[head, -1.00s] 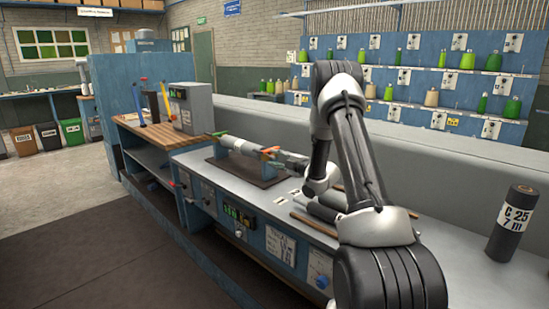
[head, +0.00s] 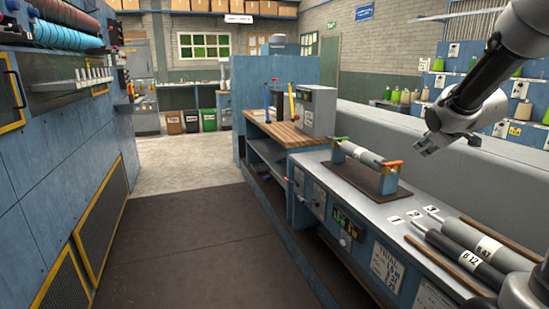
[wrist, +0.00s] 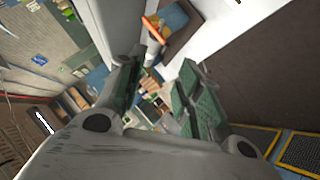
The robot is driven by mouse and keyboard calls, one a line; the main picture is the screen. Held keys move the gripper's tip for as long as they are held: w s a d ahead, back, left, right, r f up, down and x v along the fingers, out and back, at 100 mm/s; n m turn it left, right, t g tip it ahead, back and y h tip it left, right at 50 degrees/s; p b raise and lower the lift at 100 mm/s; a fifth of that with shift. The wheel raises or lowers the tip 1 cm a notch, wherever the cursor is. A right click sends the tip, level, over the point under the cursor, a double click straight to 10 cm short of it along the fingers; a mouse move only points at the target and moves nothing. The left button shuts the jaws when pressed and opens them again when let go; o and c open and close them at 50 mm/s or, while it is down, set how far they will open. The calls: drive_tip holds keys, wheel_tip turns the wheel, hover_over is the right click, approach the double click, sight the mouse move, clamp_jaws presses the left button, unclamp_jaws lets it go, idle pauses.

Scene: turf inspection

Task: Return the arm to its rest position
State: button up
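In the head view my arm comes in from the right edge, and my gripper (head: 428,147) hangs in the air above the bench (head: 375,206). The gripper is to the right of the stand (head: 387,180) and apart from the white and grey roll (head: 362,153) resting across it. In the wrist view my gripper (wrist: 160,88) has its two fingers spread, with nothing between them. Part of my arm runs out of the head view.
A grey box (head: 318,109) stands on the wooden worktop (head: 283,132). A blue machine (head: 55,165) lines the left. The dark floor mat (head: 205,245) between is clear.

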drive_tip(key=s+a+f+m+g+y, duration=0.1)
drive_tip(key=s+a+m+g, duration=0.2)
drive_tip(key=s, duration=1.3)
drive_tip(key=s+a+f+m+g, duration=0.1)
drive_tip(key=s+a+m+g, duration=0.2)
drive_tip(key=s, duration=1.4)
drive_tip(key=a+m, duration=0.1)
drive_tip(key=a, duration=0.2)
drive_tip(key=shift+f+m+y, duration=0.3)
drive_tip(key=shift+y, duration=0.1)
drive_tip(key=shift+s+a, duration=0.1)
